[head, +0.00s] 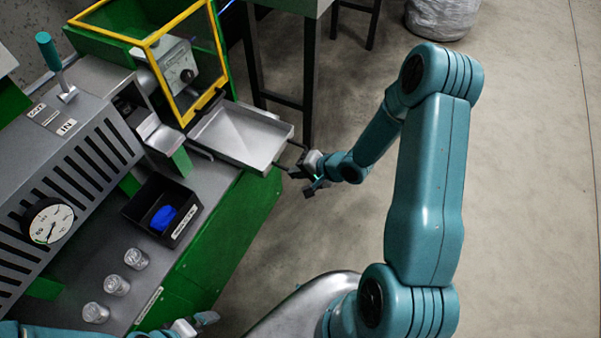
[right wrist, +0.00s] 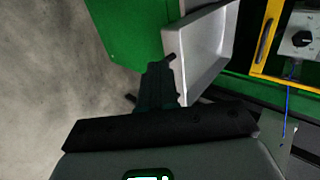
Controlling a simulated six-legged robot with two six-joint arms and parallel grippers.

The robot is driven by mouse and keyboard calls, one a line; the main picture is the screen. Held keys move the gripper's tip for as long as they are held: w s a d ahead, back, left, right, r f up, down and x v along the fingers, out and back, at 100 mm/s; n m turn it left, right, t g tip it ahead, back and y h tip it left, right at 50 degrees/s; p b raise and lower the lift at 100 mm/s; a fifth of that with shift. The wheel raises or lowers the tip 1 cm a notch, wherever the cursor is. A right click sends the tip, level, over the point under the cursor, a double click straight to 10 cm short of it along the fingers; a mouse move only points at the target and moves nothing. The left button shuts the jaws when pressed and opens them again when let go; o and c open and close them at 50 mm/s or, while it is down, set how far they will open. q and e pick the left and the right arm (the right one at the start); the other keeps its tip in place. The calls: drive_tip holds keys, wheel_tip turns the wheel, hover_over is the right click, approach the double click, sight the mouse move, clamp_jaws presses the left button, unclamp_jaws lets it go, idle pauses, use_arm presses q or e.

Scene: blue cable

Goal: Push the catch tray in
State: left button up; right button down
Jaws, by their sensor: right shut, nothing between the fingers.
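The catch tray (head: 243,134) is a shallow grey metal tray below the yellow-framed window of the green machine. It sticks out past the green bench's edge. It also shows in the right wrist view (right wrist: 206,42), just right of the fingertips. My right gripper (head: 300,172) is shut and empty beside the tray's outer front corner; in the right wrist view its dark fingers (right wrist: 160,82) are close to the tray's outer wall. I cannot tell whether they touch it. My left gripper (head: 194,323) is partly in view at the bottom, low and away from the tray.
A black bin (head: 160,208) with a blue item stands on the bench, near several clear cups (head: 116,285). A grey vented box with a gauge (head: 46,223) stands at the left. A dark-legged table (head: 307,70) stands behind. The floor right of the bench is free.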

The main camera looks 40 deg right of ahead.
sight(266, 170)
drive_tip(key=w+a+f, duration=0.1)
drive_tip(key=w, duration=0.1)
drive_tip(key=w+a+f, duration=0.1)
drive_tip(key=w, duration=0.1)
drive_tip(key=w+f, duration=0.1)
drive_tip(key=w, duration=0.1)
drive_tip(key=shift+a+f, duration=0.1)
drive_tip(key=shift+a, duration=0.3)
drive_tip(key=shift+w+a, duration=0.15)
drive_tip(key=shift+w, duration=0.25)
